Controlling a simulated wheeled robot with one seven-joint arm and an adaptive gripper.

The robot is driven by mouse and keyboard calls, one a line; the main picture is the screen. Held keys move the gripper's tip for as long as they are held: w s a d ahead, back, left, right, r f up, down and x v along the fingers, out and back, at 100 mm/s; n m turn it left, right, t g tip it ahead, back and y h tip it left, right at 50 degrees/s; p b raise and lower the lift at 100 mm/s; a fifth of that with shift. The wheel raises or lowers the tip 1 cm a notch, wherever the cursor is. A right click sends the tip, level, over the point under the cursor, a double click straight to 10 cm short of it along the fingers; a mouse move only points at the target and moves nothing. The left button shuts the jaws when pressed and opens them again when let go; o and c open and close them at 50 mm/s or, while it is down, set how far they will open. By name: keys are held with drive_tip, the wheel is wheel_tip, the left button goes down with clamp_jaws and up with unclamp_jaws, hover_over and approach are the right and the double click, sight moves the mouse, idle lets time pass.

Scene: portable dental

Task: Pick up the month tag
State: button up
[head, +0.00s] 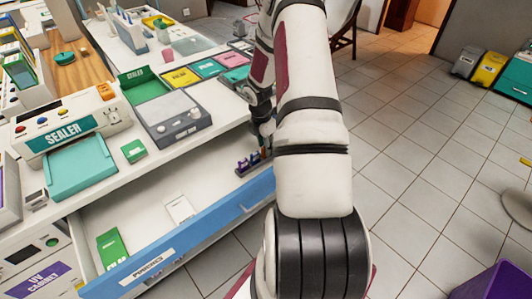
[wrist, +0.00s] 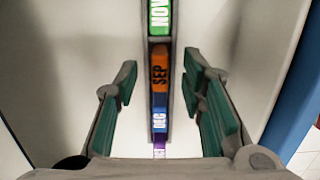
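Month tags stand in a row in a narrow dark holder (head: 248,163) inside the open drawer. In the wrist view, a green tag marked NOV (wrist: 160,16), an orange tag marked SEP (wrist: 159,68), a blue tag (wrist: 158,118) whose letters look like DEC, and part of a purple tag (wrist: 159,152) run down the middle. My gripper (wrist: 162,82) is open, its green-padded fingers on either side of the row around the orange tag, with clear gaps. Nothing is held. In the head view, my arm hides part of the gripper.
The drawer (head: 145,215) has a blue front (head: 205,220) close to the holder's right side. A green box (head: 112,248) and a white card (head: 180,208) lie farther left in it. The counter above holds a sealer (head: 70,140) and a grey device (head: 170,118).

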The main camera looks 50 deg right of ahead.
wheel_tip(320, 180, down, 2)
drive_tip(key=shift+d+f, duration=0.1)
drive_tip(key=shift+d, duration=0.05)
clamp_jaws()
